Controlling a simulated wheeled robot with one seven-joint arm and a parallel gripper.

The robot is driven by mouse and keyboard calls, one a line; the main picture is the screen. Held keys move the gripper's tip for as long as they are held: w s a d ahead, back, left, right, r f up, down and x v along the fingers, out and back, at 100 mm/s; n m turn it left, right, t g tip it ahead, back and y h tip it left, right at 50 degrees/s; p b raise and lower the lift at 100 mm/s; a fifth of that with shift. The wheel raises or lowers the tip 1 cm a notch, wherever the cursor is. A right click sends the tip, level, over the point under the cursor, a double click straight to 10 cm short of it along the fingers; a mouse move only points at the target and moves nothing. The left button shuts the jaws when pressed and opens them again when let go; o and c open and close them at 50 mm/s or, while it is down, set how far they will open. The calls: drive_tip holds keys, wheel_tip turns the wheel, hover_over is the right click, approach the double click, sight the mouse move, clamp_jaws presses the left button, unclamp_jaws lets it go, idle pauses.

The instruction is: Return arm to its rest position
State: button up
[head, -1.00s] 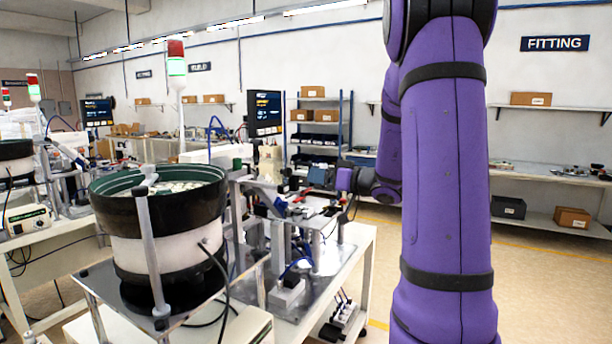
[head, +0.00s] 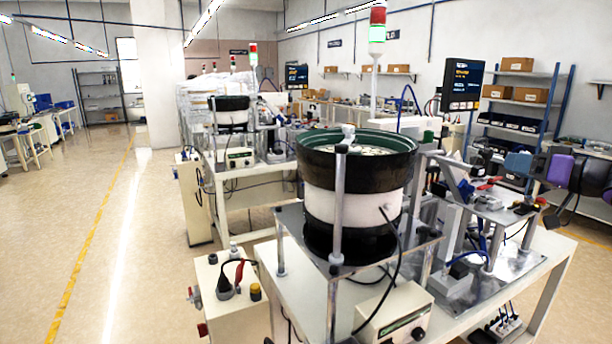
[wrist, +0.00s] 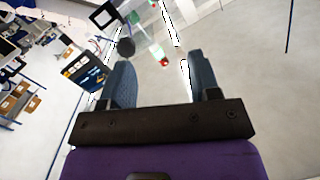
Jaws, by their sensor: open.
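My gripper (head: 515,163) shows at the right edge of the head view, with blue-grey fingers and a purple and black wrist behind them. It is above or beside the far right end of the feeder bench (head: 460,330); the exact gap cannot be told. In the wrist view my gripper (wrist: 160,62) has its two fingers spread wide, with nothing held between them. Most of my arm is outside the head view.
A black bowl feeder (head: 357,172) stands on the bench, with a stack light (head: 377,28) and a monitor (head: 462,84) behind. The monitor also shows in the wrist view (wrist: 84,72). Blue shelving (head: 515,105) stands behind my gripper. Open floor (head: 130,230) lies on the left.

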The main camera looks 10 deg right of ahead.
drive_tip(key=s+a+n+g, duration=0.1)
drive_tip(key=s+a+g, duration=0.4)
drive_tip(key=a, duration=0.5)
drive_tip(key=s+a+g, duration=0.4)
drive_tip(key=s+a, duration=0.1)
drive_tip(key=a, duration=0.4)
drive_tip(key=s+a+m+h, duration=0.2)
drive_tip(key=s+h, duration=0.6)
drive_tip(key=s, duration=0.5)
drive_tip(key=shift+a+f+g, duration=0.15)
drive_tip(key=shift+f+g, duration=0.05)
drive_tip(key=shift+g, duration=0.1)
